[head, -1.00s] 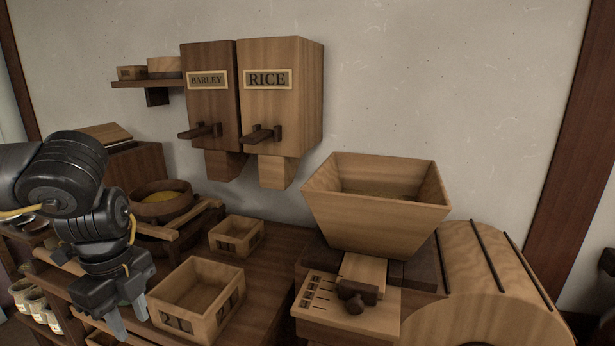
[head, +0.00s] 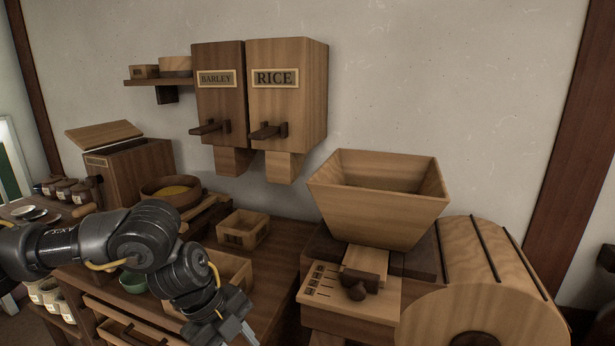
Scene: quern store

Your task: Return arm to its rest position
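My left arm comes in from the left, and its gripper (head: 236,331) points down at the bottom edge of the head view. It is in front of the larger open wooden box (head: 236,268) and hides much of it. The fingertips are cut off by the picture edge, so I cannot tell whether they are open or shut. No held object shows. My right arm and gripper are not in view.
A small box (head: 243,230) and a round tub (head: 170,190) stand behind the arm. A green bowl (head: 133,281) is beside it. The wooden hopper (head: 378,205) stands to the right. BARLEY (head: 219,105) and RICE (head: 288,105) bins hang above.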

